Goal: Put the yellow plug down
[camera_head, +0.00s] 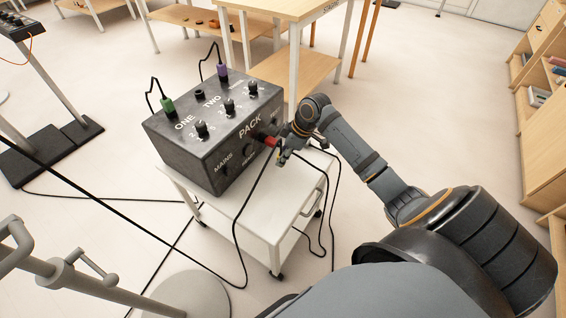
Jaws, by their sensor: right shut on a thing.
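My right gripper (281,157) is at the right front edge of the dark box, above the white trolley. It is shut on the yellow plug, which is mostly hidden by the fingers, with only a small speck of yellow showing. A red plug (271,141) sits at the box's front face near the word PACK, right beside my gripper. A green plug (167,104) and a purple plug (222,73) stand upright in the top of the box, each with a black cable. My left gripper is not in view.
The dark box (200,160) with knobs rests on the white trolley (262,222). Black cables hang over the trolley and run across the floor. Wooden tables (290,10) stand behind, and a shelf (545,130) stands at the right. A grey stand (75,270) is at the lower left.

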